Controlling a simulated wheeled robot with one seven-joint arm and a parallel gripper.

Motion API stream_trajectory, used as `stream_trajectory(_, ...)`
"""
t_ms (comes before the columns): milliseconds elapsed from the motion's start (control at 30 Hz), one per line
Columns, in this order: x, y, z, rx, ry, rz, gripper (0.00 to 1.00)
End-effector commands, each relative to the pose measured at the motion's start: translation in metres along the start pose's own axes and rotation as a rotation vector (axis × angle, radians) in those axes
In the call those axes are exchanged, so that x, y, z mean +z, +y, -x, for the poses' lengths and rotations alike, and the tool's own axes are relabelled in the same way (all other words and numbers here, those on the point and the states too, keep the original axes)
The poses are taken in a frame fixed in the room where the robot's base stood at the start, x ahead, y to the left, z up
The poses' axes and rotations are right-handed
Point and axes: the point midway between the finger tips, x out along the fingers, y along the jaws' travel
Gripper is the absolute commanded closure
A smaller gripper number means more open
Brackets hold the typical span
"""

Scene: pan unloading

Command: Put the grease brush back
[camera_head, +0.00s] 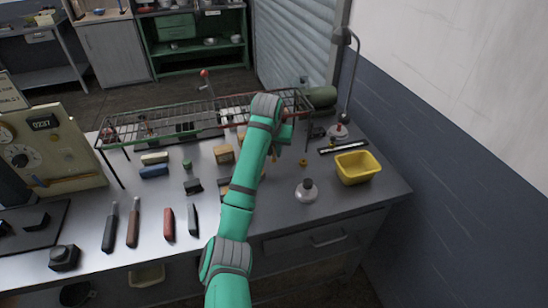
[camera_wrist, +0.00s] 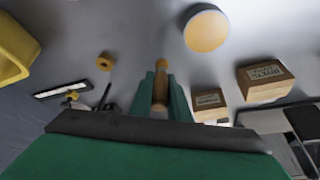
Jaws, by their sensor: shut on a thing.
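A slim brown wooden-handled piece, apparently the grease brush (camera_wrist: 160,92), is between the two green fingers of my gripper (camera_wrist: 160,82) in the wrist view. The gripper is shut on it. Its rounded tan end shows, while bristles cannot be made out. In the head view my gripper (camera_head: 282,140) is over the back right part of the grey bench (camera_head: 270,215), partly hidden by my arm. Whether the brush touches the bench cannot be told.
Wooden blocks (camera_head: 224,154) lie left of my arm. A wire rack (camera_head: 180,118) spans the back. A lamp (camera_head: 339,132) stands at the back right.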

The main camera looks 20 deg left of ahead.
Motion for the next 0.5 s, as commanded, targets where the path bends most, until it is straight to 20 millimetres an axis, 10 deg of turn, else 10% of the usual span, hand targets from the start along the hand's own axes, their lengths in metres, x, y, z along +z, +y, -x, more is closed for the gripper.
stream_trajectory(500, 0.011, 0.003, -0.03, 0.002, 0.0, -0.003, 1.0)
